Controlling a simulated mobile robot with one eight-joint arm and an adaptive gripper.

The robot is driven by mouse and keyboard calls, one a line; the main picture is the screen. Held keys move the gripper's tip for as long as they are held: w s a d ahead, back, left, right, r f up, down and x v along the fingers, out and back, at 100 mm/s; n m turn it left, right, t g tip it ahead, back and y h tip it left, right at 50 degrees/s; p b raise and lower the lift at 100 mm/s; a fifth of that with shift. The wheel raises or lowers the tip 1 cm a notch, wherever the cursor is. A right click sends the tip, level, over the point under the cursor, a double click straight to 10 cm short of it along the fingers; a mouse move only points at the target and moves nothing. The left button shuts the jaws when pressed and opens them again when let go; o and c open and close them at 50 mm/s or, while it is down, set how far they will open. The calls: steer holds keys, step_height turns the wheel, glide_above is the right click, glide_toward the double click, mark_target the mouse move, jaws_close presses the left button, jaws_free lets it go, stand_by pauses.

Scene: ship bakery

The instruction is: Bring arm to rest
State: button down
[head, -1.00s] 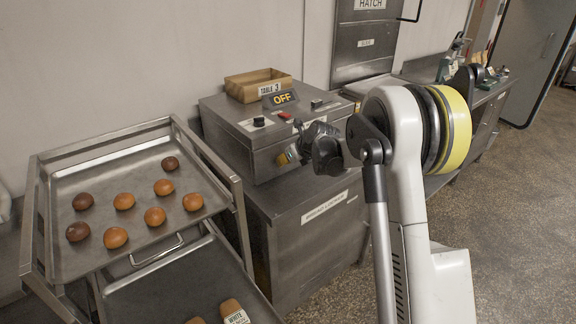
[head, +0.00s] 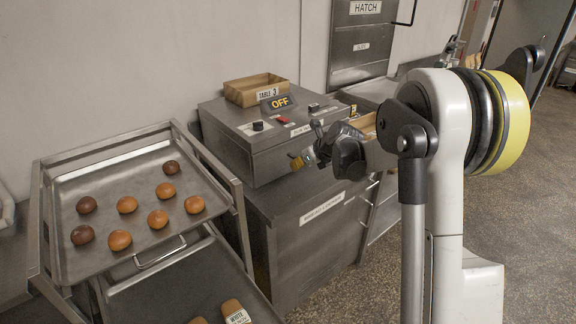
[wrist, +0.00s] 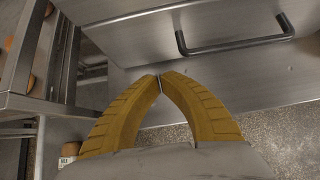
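My gripper (head: 297,162) hangs in the air in front of the metal box with the OFF sign, at the end of my bent arm. Its yellow fingers show in the wrist view (wrist: 160,78) with their tips together and nothing seen between them. In the head view only a small yellow part of the fingers shows, and the rest of my wrist hides part of the counter behind it.
A metal tray (head: 100,262) with several round buns sits on a rack at left. The box with the OFF sign (head: 240,150) stands on a cabinet (head: 300,255), a cardboard tray (head: 232,95) on top. A dark handle (wrist: 235,45) crosses the wrist view. Open floor lies at right.

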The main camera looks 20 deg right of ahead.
steer(key=v, duration=0.4)
steer(key=shift+s+r+p, duration=0.1)
steer(key=shift+p, duration=0.25)
steer(key=s+a+r+n+g+h, duration=0.1)
steer(key=s+a+r+n, duration=0.3)
steer(key=s+n, duration=0.4)
steer(key=s+a+r+n, duration=0.4)
steer(key=s+n, duration=0.3)
steer(key=s, duration=0.2)
steer(key=s+a+f+n+h, duration=0.1)
steer(key=s+n, duration=0.7)
steer(key=s, duration=0.1)
steer(key=s+a+f+n+h, duration=0.1)
steer(key=s+f+n, duration=0.1)
steer(key=s+n, duration=0.7)
steer(key=shift+s+a+f+b, duration=0.3)
steer(key=shift+s+a+b, duration=0.1)
steer(key=shift+s, duration=0.25)
